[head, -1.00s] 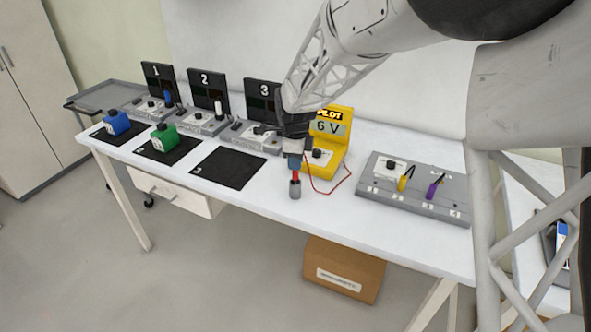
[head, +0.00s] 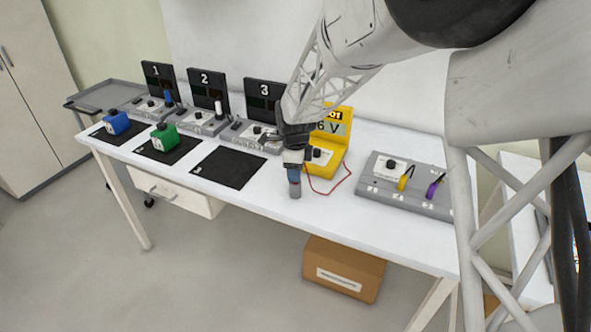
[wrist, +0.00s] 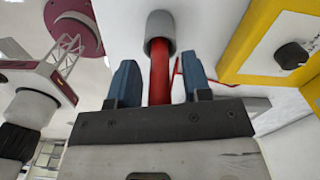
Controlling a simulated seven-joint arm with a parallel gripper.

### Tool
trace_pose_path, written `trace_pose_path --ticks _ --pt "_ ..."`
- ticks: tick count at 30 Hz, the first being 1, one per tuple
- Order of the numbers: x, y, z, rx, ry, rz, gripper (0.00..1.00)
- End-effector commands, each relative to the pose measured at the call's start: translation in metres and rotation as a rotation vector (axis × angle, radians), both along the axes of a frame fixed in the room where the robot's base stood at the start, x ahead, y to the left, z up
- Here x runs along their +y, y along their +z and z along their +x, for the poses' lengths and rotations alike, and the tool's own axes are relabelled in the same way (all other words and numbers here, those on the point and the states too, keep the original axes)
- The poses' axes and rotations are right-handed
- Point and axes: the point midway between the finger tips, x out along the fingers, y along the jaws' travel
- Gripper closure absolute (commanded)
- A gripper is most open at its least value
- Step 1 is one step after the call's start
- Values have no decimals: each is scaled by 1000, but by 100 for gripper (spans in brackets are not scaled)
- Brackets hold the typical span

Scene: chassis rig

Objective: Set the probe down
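The probe (wrist: 159,80) is a red rod standing in a grey cylindrical holder on the white table; the holder shows in the head view (head: 295,191) and at the top of the wrist view (wrist: 160,32). My gripper (head: 294,178) is low over the holder. In the wrist view its two blue fingers (wrist: 159,72) stand either side of the red rod, with a narrow gap visible on both sides, so it looks open around the probe. In the head view the fingers hide most of the rod. A red lead runs to the yellow PILOT meter (head: 325,150), which reads 6 V.
A bare black mat (head: 228,168) lies left of the holder. A green block (head: 164,137) and a blue block (head: 117,123) sit on other mats. Numbered stations stand behind. A grey panel (head: 405,190) with yellow and purple levers is at right. The table's front edge is close.

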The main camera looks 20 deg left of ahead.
Motion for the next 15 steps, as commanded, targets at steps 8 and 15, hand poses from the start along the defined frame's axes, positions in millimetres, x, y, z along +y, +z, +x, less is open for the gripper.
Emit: trace_pose_path --ticks 8,15 --pt "0 0 0 0 0 0 56" --pt "0 11 0 -2 0 1 56"
